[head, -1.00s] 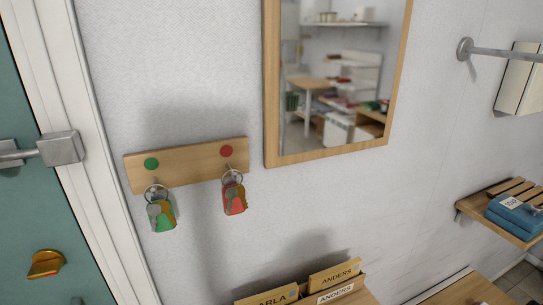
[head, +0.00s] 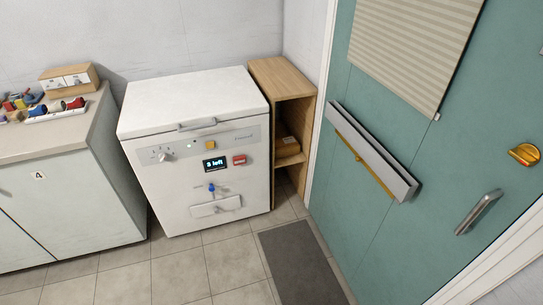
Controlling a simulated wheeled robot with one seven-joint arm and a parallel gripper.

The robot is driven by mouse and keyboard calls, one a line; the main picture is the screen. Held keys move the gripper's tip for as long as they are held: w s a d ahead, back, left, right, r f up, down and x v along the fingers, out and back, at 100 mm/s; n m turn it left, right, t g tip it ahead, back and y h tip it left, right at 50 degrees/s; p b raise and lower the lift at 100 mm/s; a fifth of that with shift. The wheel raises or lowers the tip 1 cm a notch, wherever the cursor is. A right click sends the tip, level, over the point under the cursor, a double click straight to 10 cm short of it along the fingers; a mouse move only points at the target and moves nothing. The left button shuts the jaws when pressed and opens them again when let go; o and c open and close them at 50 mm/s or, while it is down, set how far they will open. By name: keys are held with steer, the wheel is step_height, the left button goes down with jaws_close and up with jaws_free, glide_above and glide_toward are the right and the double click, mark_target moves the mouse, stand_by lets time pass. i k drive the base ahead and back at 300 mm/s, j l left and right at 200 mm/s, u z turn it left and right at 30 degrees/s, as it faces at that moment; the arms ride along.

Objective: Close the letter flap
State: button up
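The letter flap (head: 372,150) is a long grey metal plate on the teal door (head: 440,130) at the right of the head view. It appears to stand out from the door, with a thin brass-coloured strip (head: 362,163) showing along its lower left side. How far it is open is hard to tell from this angle. My gripper is not in view, and nothing touches the flap.
A white chest appliance (head: 195,150) with a display stands left of a wooden shelf unit (head: 283,110). A counter (head: 60,130) is at far left. A dark mat (head: 300,265) lies before the door. A lever handle (head: 479,212) and brass knob (head: 524,154) are on the door.

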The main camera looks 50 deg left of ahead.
mark_target(358, 158)
steer(key=u, duration=1.25)
steer(key=i+j+u, duration=0.2)
steer(key=i+u, duration=0.7)
steer(key=i+l+u, duration=0.1)
steer(key=i+u, duration=0.4)
steer(key=i+l+u, duration=0.25)
steer(key=u, duration=0.2)
steer(key=i+l, duration=0.05)
steer(key=i, duration=0.05)
